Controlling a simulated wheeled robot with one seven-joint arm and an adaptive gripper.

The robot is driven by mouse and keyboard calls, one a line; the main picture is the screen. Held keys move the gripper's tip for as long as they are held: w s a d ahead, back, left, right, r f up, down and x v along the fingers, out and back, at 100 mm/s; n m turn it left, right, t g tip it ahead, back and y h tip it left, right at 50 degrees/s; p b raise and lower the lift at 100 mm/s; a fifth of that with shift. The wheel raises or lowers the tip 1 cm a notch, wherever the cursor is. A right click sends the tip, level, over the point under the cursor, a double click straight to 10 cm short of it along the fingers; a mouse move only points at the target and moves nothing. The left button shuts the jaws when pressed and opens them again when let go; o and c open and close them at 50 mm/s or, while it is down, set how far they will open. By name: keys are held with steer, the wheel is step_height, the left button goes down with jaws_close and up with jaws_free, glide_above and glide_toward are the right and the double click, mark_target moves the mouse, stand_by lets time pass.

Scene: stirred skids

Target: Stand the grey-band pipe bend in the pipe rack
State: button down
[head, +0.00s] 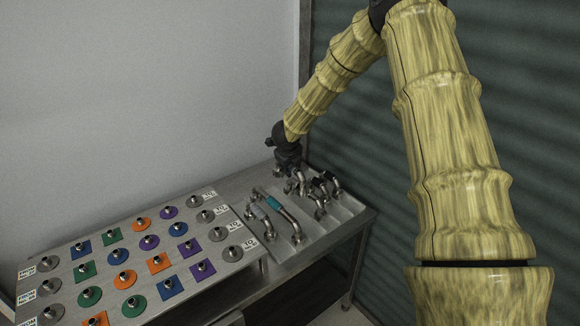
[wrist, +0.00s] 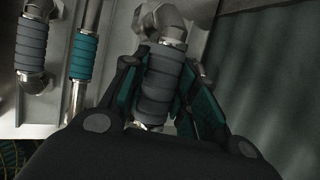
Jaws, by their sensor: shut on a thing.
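My gripper (head: 288,163) is at the far end of the metal bench. In the wrist view my gripper (wrist: 160,95) is shut on a pipe bend with a ribbed grey band (wrist: 160,75), its fingers on either side of the band. The bend's metal elbow (wrist: 160,20) shows beyond the fingers. Its near end is mostly hidden by the gripper. A ribbed metal tray (head: 325,228) with low dividers carries several pipe pieces; I cannot tell whether it is the pipe rack. I cannot tell whether the held bend touches the tray.
A teal-band pipe (head: 274,203) lies in the tray; it also shows in the wrist view (wrist: 83,55). Another grey-banded pipe (wrist: 32,45) lies left of it. Black-fitted pipe pieces (head: 322,186) lie to the right. A board (head: 105,240) with several coloured flanges fills the left.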

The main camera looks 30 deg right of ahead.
step_height(320, 180, down, 10)
steer(key=b, duration=0.7)
steer(key=shift+r, duration=0.15)
stand_by(1.4)
steer(key=shift+f, duration=0.4)
stand_by(0.5)
steer(key=shift+f+b, duration=1.35)
steer(key=shift+f, duration=0.3)
steer(key=shift+f, duration=0.15)
steer(key=c, duration=1)
jaws_free()
steer(key=shift+c, duration=0.2)
steer(key=v, duration=1.2)
steer(key=shift+f, duration=0.1)
